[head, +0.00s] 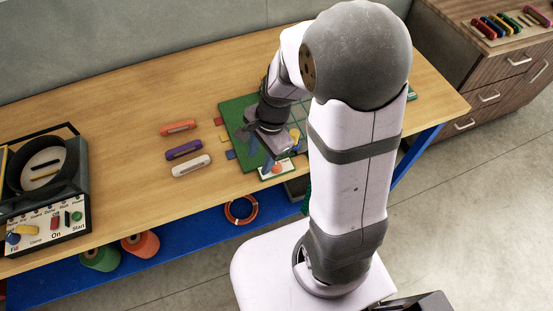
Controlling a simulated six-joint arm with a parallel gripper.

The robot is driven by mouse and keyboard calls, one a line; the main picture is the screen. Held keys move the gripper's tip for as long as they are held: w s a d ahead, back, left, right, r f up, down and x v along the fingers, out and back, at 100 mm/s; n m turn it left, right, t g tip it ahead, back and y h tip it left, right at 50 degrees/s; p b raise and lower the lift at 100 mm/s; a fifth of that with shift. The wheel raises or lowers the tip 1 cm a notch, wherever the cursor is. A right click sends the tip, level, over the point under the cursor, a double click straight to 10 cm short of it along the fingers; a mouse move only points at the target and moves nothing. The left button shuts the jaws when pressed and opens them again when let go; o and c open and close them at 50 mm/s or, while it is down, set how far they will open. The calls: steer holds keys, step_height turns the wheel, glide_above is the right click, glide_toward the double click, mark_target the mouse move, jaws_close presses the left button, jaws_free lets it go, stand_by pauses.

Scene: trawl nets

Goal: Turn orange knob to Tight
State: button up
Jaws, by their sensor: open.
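The orange knob (277,169) is a small round shape on a small white panel (266,175) at the front edge of the green board (232,112). Any markings on the panel are too small to read, so the knob's setting cannot be told. My gripper (272,158) is open and points down just above and behind the knob. Its fingers are partly hidden by its own body, and whether they touch the knob cannot be told.
Orange, purple and white netting needles (187,166) lie left of the board. Small coloured pieces sit along the board's left side. A black machine (76,220) with a control panel stands at the far left. A drawer cabinet (480,85) stands at right.

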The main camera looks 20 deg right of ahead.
mark_target(276, 165)
steer(key=d+n, duration=0.1)
steer(key=n, duration=0.4)
steer(key=d+n+h, duration=0.1)
steer(key=d+n, duration=0.1)
steer(key=n, duration=0.3)
steer(key=w+d+r+n+h, duration=0.1)
steer(key=n, duration=0.5)
steer(key=shift+d, duration=0.3)
steer(key=shift+s+d+n, duration=0.1)
steer(key=shift+d+n, duration=0.05)
steer(key=shift+n, duration=0.85)
steer(key=n, duration=0.4)
steer(key=shift+s+g, duration=0.1)
steer(key=shift+g, duration=0.2)
steer(key=shift+f+p, duration=0.6)
steer(key=shift+f, duration=3)
